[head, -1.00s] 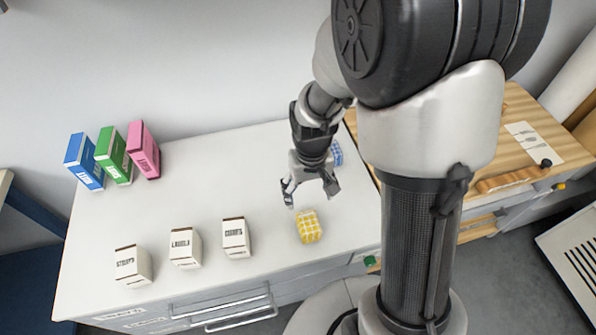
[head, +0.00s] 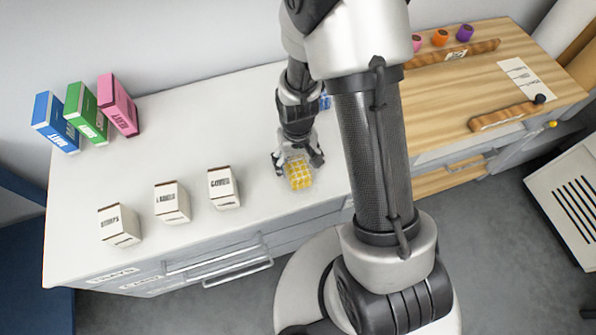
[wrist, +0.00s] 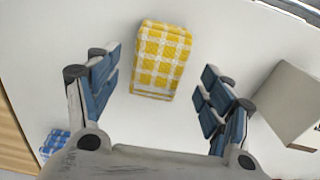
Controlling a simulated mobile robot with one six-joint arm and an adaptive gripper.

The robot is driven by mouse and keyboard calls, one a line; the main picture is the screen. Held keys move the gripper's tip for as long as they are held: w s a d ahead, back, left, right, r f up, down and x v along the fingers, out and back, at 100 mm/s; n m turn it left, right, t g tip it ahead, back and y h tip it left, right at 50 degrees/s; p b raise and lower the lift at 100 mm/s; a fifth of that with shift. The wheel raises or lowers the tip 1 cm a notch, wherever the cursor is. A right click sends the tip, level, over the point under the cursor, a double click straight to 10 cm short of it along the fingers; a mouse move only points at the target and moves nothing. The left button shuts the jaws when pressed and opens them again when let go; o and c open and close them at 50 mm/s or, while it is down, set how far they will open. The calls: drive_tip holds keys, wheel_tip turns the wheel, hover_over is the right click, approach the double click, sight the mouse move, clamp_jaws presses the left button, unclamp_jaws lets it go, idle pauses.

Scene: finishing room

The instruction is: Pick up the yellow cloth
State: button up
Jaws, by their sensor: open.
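The yellow cloth (head: 299,175) is a folded yellow and white checked bundle on the white counter, near its front edge. In the wrist view the yellow cloth (wrist: 160,62) lies ahead of the fingertips, roughly centred between them. My gripper (head: 297,160) is open and empty, just behind and above the cloth in the head view. In the wrist view its blue-padded fingers (wrist: 160,85) are spread wider than the cloth, one on each side. I cannot tell the exact height of the fingers above the counter.
A blue checked cloth (head: 325,102) lies behind my arm, partly hidden; it also shows in the wrist view (wrist: 55,142). White boxes (head: 223,188) stand left of the cloth. Blue, green and pink boxes (head: 118,105) stand at the back left. A wooden worktop (head: 450,85) adjoins on the right.

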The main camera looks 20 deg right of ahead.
sight(298, 167)
wheel_tip(298, 167, down, 4)
drive_tip(key=shift+d+r+b, duration=0.1)
drive_tip(key=shift+b, duration=0.55)
drive_tip(key=shift+c, duration=0.3)
drive_tip(key=c, duration=1.2)
